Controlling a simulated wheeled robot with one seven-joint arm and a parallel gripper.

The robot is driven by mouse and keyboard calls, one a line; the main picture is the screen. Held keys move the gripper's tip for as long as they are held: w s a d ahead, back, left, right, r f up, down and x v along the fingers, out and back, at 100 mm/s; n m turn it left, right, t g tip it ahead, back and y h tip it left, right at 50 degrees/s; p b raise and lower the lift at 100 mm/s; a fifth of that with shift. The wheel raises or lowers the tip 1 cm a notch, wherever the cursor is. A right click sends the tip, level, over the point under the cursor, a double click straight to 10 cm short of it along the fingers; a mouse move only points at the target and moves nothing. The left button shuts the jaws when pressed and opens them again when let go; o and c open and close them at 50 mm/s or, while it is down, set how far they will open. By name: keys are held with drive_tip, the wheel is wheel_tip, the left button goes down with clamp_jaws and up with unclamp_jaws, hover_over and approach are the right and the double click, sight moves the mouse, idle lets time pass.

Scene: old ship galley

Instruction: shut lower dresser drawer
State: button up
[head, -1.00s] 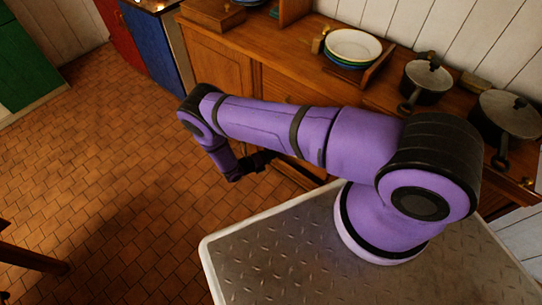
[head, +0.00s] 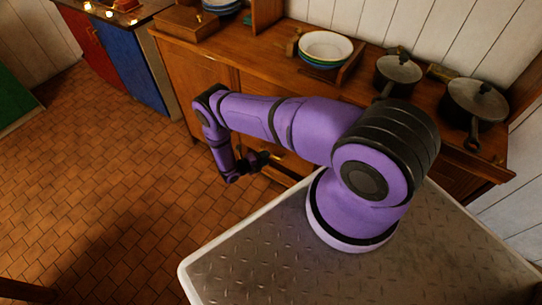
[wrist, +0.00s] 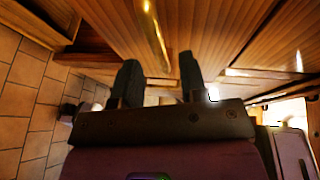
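The wooden dresser (head: 210,66) stands along the wall, with my arm crossing in front of it. Low on its front, a wooden part that looks like the pulled-out lower drawer (head: 292,164) shows beyond my gripper (head: 258,161). My arm hides much of it, so how far it is out cannot be told. In the wrist view, a wooden front with a long brass handle (wrist: 154,35) lies just ahead of my gripper (wrist: 158,68). The two dark fingers are apart with nothing seen between them. Whether they touch the wood is unclear.
A blue cabinet (head: 130,62) is at the left. The tiled floor (head: 110,180) left of the dresser is mostly clear.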

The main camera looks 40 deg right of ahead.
drive_tip(key=shift+s+d+f, duration=0.1)
drive_tip(key=shift+d+f, duration=0.05)
drive_tip(key=shift+d, duration=0.75)
drive_tip(key=shift+d+f, duration=0.15)
drive_tip(key=shift+d, duration=0.75)
drive_tip(key=shift+c, duration=0.4)
clamp_jaws()
